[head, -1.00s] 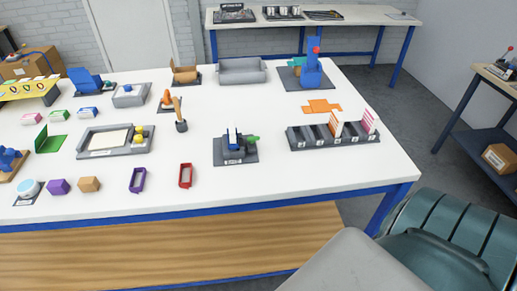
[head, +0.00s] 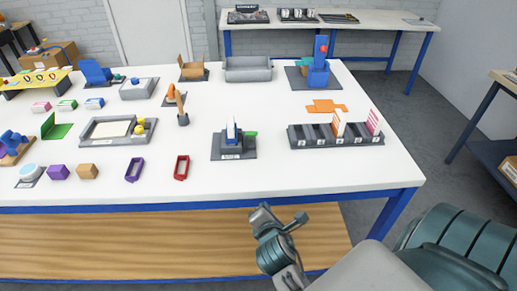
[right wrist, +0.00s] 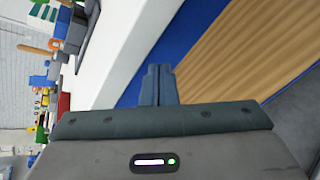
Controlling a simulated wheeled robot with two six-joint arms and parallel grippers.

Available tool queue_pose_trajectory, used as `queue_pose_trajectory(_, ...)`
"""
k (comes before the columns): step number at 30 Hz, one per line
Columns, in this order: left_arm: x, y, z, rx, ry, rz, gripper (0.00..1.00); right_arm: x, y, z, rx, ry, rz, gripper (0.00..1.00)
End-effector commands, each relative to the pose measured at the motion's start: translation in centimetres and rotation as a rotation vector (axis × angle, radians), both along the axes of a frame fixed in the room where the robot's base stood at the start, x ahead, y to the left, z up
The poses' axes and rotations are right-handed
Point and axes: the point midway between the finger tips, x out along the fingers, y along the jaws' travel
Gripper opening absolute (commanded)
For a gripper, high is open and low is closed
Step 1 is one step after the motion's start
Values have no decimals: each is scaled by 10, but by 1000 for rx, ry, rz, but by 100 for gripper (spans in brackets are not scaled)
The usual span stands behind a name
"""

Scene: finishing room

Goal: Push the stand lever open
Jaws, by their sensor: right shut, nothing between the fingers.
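A blue stand (head: 318,75) with a small red knob (head: 323,50) on its upright part is on a dark base at the table's back right. Which part is its lever is too small to tell. A smaller blue device with a green piece (head: 249,134) sits on a grey base (head: 234,154) nearer the front. My right gripper (head: 262,212) is in front of the table's front edge, apart from both. In the right wrist view its fingers (right wrist: 158,86) are shut together, with nothing between them. My left gripper is not in view.
A slotted grey rack (head: 322,143) with upright cards is at the table's right. Red (head: 181,168) and purple (head: 135,170) frames lie near the front edge. An orange flat piece (head: 326,107) lies before the blue stand. The front right tabletop is clear.

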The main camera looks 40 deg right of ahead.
Motion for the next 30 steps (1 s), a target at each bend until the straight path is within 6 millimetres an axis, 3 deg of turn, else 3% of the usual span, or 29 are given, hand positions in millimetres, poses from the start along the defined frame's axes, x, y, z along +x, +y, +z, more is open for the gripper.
queue_pose_trajectory(1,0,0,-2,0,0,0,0,-3,-4,23,-70,-10,5,0)
queue_pose_trajectory(3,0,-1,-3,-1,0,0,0,-2,-7,44,-184,0,28,0)
queue_pose_trajectory(12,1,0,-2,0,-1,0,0,24,1,80,-682,99,169,0)
queue_pose_trajectory(19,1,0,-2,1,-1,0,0,34,8,93,-896,153,217,0)
queue_pose_trajectory(30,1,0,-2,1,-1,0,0,36,9,94,-923,161,224,0)
